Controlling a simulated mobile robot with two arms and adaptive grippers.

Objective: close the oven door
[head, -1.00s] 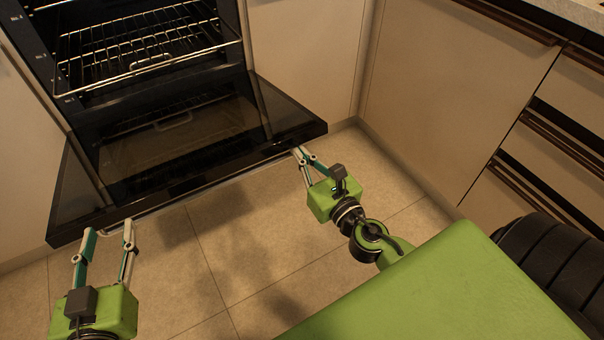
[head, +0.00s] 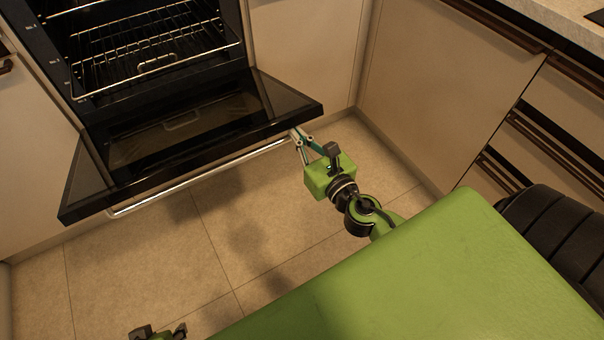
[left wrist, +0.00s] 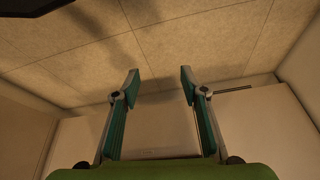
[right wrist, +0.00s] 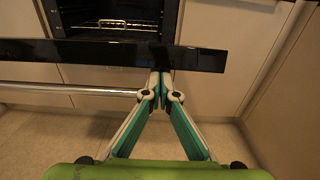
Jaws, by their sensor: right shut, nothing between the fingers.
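The oven door (head: 190,150) hangs open, low and tilted a little up, in front of the dark oven (head: 150,45). Its metal handle bar (head: 200,176) shows along the front edge. The door also shows edge-on in the right wrist view (right wrist: 130,54). My right gripper (head: 298,134) is shut and empty, its tips at the underside of the door near its right front corner, by the end of the handle. My left gripper shows open and empty in the left wrist view (left wrist: 160,82), facing floor and cabinets. Only a bit of it shows at the head view's bottom edge.
Wire racks (head: 150,50) sit inside the oven. Cabinet fronts (head: 440,80) with dark handles stand at the right, forming a corner beside the oven. The tiled floor (head: 230,230) in front of the door is clear.

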